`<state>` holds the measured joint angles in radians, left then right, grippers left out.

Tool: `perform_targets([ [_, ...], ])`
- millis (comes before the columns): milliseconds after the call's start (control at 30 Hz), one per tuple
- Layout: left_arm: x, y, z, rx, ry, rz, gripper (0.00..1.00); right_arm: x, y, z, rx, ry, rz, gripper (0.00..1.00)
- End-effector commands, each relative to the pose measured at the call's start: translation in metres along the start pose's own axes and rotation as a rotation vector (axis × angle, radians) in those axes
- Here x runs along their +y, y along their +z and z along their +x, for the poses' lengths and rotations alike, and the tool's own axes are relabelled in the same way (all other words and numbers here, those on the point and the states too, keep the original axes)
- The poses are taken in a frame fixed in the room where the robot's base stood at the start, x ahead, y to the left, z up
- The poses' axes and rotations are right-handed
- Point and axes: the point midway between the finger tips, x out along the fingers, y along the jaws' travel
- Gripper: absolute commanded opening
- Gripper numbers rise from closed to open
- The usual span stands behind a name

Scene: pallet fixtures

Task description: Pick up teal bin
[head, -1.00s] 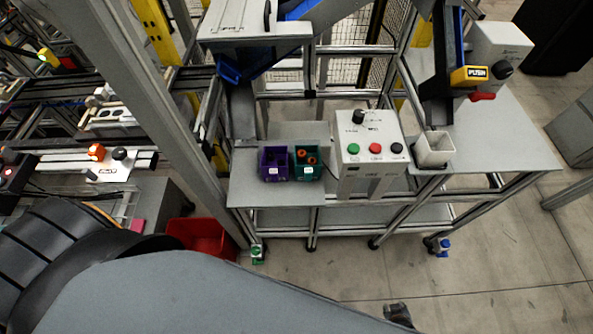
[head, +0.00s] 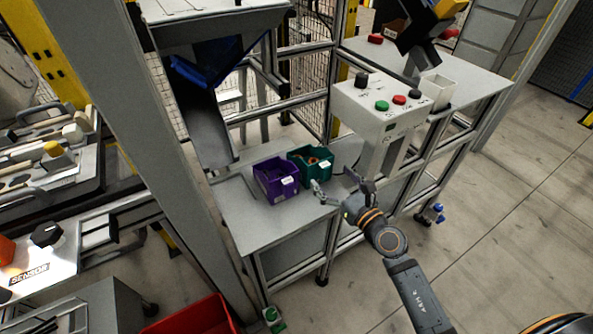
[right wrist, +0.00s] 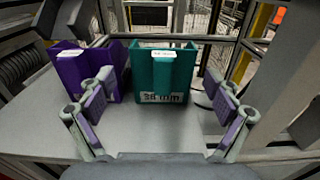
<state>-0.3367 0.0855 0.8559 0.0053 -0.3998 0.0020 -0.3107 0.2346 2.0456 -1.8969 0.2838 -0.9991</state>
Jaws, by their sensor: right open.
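The teal bin (head: 318,173) stands upright on the grey workbench (head: 243,214), with orange parts visible inside it in the head view. In the right wrist view the teal bin (right wrist: 162,76) is ahead, between the spread fingers, with a label reading 38 mm on its front. My right gripper (head: 343,188) is open and empty, in front of the bin and apart from it. It also shows in the right wrist view (right wrist: 163,112). My left gripper is not in view.
A purple bin (head: 276,184) stands close at the left of the teal bin. A control box (head: 378,112) with coloured buttons is at the right. A dark chute (head: 205,125) comes down behind the bins. A red bin (head: 200,318) is at the lower left.

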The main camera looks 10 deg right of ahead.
Motion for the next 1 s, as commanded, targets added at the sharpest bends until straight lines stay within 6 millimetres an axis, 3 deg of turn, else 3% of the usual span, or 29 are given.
perform_targets([
  [133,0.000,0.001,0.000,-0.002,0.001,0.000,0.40,0.000,0.001,0.004,-0.001,0.000,-0.005,0.91],
  [400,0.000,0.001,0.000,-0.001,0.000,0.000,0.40,-0.001,0.001,0.047,-0.001,-0.001,-0.002,0.91],
  [633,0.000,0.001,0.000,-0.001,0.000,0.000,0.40,-0.001,0.001,0.057,-0.001,-0.001,-0.002,0.91],
  [833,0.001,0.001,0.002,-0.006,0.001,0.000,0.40,-0.002,0.002,0.091,-0.002,0.000,0.000,0.91],
  [1000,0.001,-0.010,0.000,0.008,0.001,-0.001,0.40,-0.002,0.002,0.105,-0.001,0.000,-0.002,0.91],
])
